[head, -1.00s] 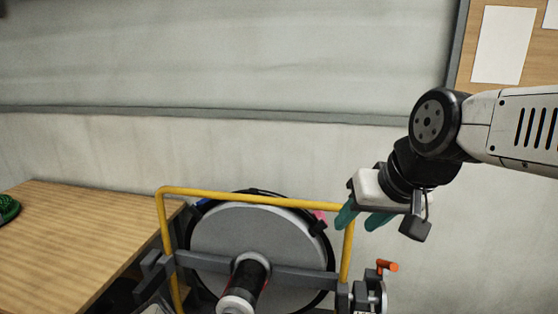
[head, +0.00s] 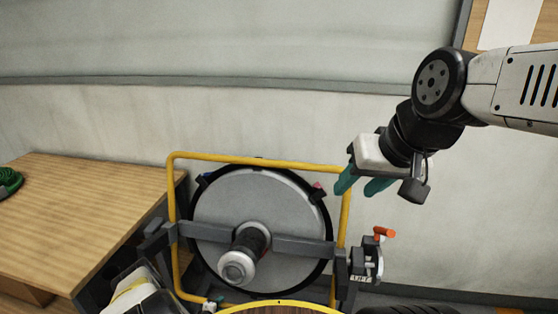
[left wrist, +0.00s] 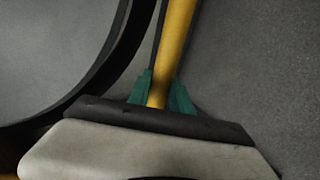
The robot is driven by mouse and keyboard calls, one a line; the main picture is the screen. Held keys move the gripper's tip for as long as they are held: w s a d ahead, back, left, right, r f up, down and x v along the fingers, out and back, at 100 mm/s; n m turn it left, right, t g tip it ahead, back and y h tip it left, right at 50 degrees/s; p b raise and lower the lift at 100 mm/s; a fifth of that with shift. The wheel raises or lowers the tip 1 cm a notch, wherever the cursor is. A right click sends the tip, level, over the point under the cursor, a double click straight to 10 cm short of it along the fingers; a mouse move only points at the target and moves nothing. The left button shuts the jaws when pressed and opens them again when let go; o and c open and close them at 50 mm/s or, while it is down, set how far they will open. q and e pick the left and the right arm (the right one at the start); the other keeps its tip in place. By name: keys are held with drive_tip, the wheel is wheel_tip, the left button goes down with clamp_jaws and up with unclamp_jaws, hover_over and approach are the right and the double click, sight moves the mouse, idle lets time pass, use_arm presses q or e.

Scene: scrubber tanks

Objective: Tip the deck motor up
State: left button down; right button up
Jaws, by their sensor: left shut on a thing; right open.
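The deck motor (head: 247,252), a black and silver cylinder, sticks out from a large grey disc (head: 220,205) with a black rim, which shows face-on. A yellow tube frame (head: 262,158) stands around the disc. In the left wrist view, the teal fingers of my left gripper (left wrist: 160,92) are shut on a yellow bar (left wrist: 178,40) beside a black-rimmed disc. I cannot make out this gripper clearly in the head view. My right gripper (head: 362,184) is open and empty, near the frame's upper right corner.
A wooden table (head: 75,220) stands at the left, with a green coiled thing (head: 8,181) on it. A bracket with an orange handle (head: 384,232) is right of the frame. A yellow-rimmed round thing (head: 280,304) shows at the bottom edge. A wall closes the back.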

use_arm(q)
drive_tip(key=shift+s, duration=0.15)
drive_tip(key=s+a+r, duration=0.1)
drive_tip(key=s+r, duration=0.1)
drive_tip(key=s, duration=0.4)
drive_tip(key=shift+s+a, duration=0.15)
drive_tip(key=shift+s, duration=0.25)
drive_tip(key=v, duration=0.7)
drive_tip(key=shift+s+f, duration=0.15)
drive_tip(key=shift+s, duration=0.1)
drive_tip(key=shift+a, duration=0.1)
drive_tip(key=d+r+v, duration=0.1)
drive_tip(key=v, duration=0.6)
drive_tip(key=shift+w+a, duration=0.25)
drive_tip(key=shift+a, duration=0.15)
